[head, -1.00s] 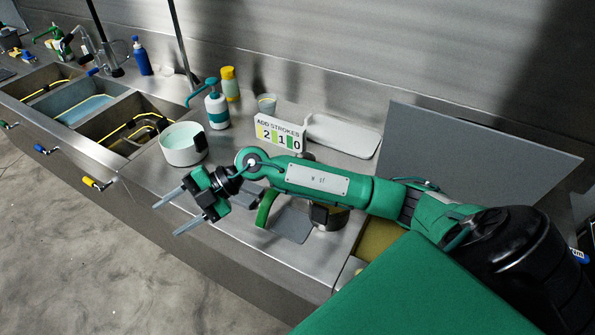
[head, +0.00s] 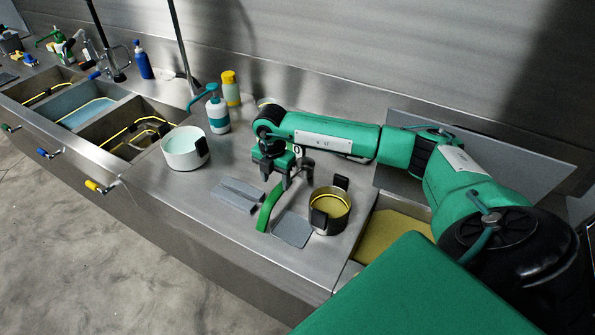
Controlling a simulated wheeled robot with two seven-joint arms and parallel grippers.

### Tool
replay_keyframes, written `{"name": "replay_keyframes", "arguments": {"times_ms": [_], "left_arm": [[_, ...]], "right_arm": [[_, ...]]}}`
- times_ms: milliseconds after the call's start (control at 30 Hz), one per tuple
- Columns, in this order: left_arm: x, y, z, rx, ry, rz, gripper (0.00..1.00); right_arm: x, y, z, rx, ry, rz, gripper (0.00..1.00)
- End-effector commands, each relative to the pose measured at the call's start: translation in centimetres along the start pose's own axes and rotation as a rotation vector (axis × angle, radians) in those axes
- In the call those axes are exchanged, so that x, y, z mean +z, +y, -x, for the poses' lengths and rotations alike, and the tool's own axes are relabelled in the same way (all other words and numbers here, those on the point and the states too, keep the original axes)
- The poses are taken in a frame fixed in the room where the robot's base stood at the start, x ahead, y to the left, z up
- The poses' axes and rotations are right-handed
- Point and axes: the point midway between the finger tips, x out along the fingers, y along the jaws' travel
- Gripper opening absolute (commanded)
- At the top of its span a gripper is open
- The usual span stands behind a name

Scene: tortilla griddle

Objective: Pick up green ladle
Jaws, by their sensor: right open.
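A curved green piece (head: 268,210), which looks like the green ladle, rests on the steel counter toward its front edge. I cannot make out a bowl on it. My right gripper (head: 277,181) is open with its fingers pointing down, just behind and above the green piece's far end. I see nothing between the fingers, and I cannot tell whether they touch the ladle. My left gripper is out of view.
A yellow-lined round pot (head: 331,211) with black grips stands right of the ladle. Grey flat pieces (head: 292,230) lie beside it. A white bowl (head: 184,148), a pump bottle (head: 217,115) and a yellow bottle (head: 231,88) stand left and behind. Sinks (head: 137,126) lie at left.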

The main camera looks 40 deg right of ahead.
Motion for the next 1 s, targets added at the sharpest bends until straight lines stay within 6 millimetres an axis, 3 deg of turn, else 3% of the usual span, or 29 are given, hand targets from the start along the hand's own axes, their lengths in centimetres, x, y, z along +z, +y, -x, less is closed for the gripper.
{"name": "replay_keyframes", "arguments": {"times_ms": [367,700,967,1000], "left_arm": [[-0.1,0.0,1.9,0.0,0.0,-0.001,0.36],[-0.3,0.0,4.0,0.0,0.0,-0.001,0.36],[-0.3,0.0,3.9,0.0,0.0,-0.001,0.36],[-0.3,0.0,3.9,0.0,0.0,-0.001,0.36]], "right_arm": [[0.0,-0.2,-3.0,-0.002,0.002,0.001,0.53],[0.2,-0.5,-7.0,-0.001,0.003,0.001,0.53],[0.2,-0.4,-7.4,0.001,0.002,0.001,0.53],[0.2,-0.4,-7.4,0.001,0.002,0.001,0.45]]}}
